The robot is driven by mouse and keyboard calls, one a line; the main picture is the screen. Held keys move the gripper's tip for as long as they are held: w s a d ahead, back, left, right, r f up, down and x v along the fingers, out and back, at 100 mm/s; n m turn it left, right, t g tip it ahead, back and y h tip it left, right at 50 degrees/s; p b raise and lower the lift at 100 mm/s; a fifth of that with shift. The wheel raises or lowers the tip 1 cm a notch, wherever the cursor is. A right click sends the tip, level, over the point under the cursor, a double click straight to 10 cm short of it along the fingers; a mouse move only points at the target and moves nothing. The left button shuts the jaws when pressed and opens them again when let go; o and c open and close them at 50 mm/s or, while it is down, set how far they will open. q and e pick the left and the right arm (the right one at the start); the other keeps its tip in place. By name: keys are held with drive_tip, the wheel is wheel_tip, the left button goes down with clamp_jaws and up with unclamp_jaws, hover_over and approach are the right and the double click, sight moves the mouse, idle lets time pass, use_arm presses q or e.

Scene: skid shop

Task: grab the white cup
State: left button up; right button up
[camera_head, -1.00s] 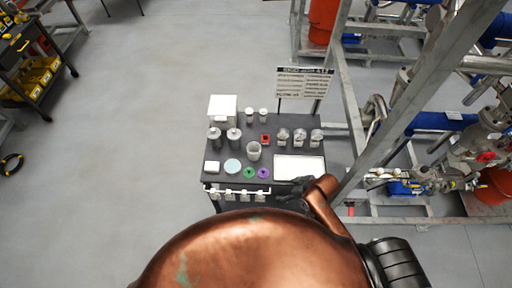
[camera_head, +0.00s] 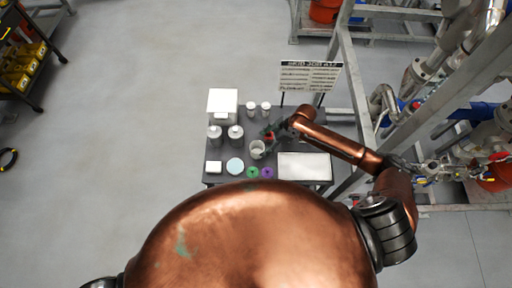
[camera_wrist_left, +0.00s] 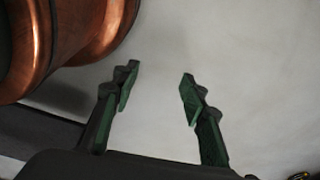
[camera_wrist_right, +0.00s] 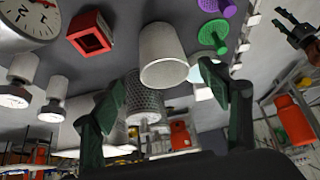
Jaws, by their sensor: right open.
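The white cup (camera_head: 257,151) stands on the dark table (camera_head: 219,181), near its middle. In the right wrist view the white cup (camera_wrist_right: 162,52) is upper centre, just beyond and between the fingertips. My right gripper (camera_wrist_right: 165,88) is open and empty; I cannot tell whether a finger touches the cup. In the head view my right gripper (camera_head: 273,136) is beside the cup, on its right and slightly toward the back. My left gripper (camera_wrist_left: 158,88) is open and empty over bare floor in the left wrist view, and is not in the head view.
A red block (camera_wrist_right: 90,34) and a gauge (camera_wrist_right: 24,18) are near the cup. Grey canisters (camera_head: 235,133) stand left of it; a green disc (camera_head: 252,172) and purple disc (camera_head: 267,173) lie in front. A white tray (camera_head: 304,167) is at right. A metal frame (camera_head: 350,80) rises right of the table.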

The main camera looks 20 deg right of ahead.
sight(257, 149)
drive_tip(key=x, duration=0.1)
drive_tip(key=p+x, duration=0.1)
drive_tip(key=shift+s+a+f, duration=0.15)
drive_tip(key=shift+a+f, duration=0.05)
drive_tip(key=shift+f, duration=0.1)
drive_tip(key=p+x, duration=0.1)
drive_tip(key=x, duration=0.2)
drive_tip(key=shift+a+f, duration=0.1)
drive_tip(key=shift+f, duration=0.15)
drive_tip(key=c, duration=1.2)
use_arm(q)
drive_tip(key=shift+s+a+r, duration=0.1)
drive_tip(key=shift+s+r, duration=0.75)
drive_tip(key=shift+r, duration=0.05)
use_arm(e)
drive_tip(key=shift+o, duration=0.2)
use_arm(q)
drive_tip(key=shift+w, duration=0.15)
